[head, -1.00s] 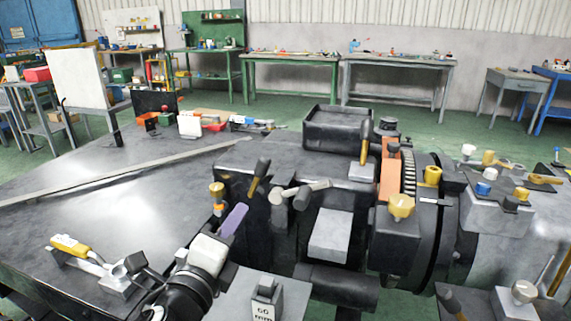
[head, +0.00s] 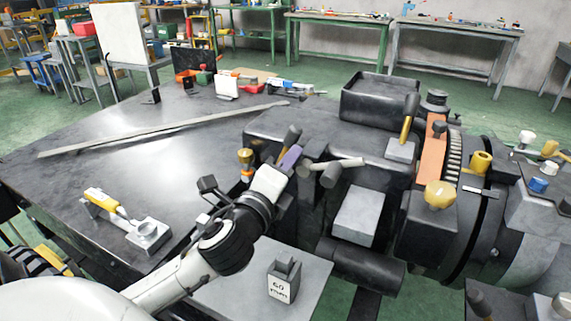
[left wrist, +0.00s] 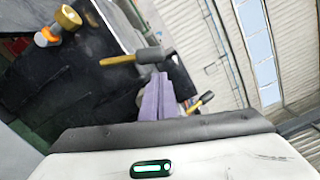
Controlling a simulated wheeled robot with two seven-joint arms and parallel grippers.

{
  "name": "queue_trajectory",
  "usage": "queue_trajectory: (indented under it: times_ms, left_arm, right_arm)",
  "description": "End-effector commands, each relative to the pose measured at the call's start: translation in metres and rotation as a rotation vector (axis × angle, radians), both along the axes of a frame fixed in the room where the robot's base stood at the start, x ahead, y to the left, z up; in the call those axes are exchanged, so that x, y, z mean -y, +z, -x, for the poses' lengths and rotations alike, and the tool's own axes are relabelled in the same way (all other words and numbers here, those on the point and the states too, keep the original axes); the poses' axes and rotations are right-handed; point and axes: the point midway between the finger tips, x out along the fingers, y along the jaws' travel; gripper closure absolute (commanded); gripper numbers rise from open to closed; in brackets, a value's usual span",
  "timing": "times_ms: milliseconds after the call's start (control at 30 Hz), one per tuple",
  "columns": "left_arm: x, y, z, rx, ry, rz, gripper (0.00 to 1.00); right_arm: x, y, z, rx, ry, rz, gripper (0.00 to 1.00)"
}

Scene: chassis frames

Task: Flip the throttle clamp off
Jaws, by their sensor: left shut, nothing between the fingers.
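My left gripper (head: 290,157) reaches in from the lower left to the front of the dark machine housing. Its purple fingers are shut with nothing between them, and they also show in the left wrist view (left wrist: 156,98). No label shows which part is the throttle clamp. My right gripper is out of view.
A yellow-topped knob (head: 246,158) stands just left of my fingers. Grey-handled levers (head: 335,165) are close on the right. A yellow-handled clamp (head: 125,218) sits on the dark tabletop at left. A block marked 60 mm (head: 282,282) stands in front. The left tabletop is mostly bare.

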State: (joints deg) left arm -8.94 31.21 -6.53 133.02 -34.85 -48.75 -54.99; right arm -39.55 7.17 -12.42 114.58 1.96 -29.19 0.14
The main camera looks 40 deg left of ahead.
Motion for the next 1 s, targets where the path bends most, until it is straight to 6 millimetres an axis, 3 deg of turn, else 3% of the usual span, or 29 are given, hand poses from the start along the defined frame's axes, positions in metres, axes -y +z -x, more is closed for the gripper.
queue_trajectory:
  times_ms: [100, 300, 1000]
  left_arm:
    - [-0.006, 0.002, -0.020, 0.002, 0.000, -0.002, 1.00]
    - [-0.012, 0.001, -0.040, 0.001, 0.000, 0.000, 1.00]
    - [-0.006, 0.007, -0.051, 0.012, -0.022, 0.049, 1.00]
  right_arm:
    - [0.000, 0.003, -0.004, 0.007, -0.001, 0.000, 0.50]
    - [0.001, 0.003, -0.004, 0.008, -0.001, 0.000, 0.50]
    - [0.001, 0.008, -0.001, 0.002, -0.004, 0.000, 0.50]
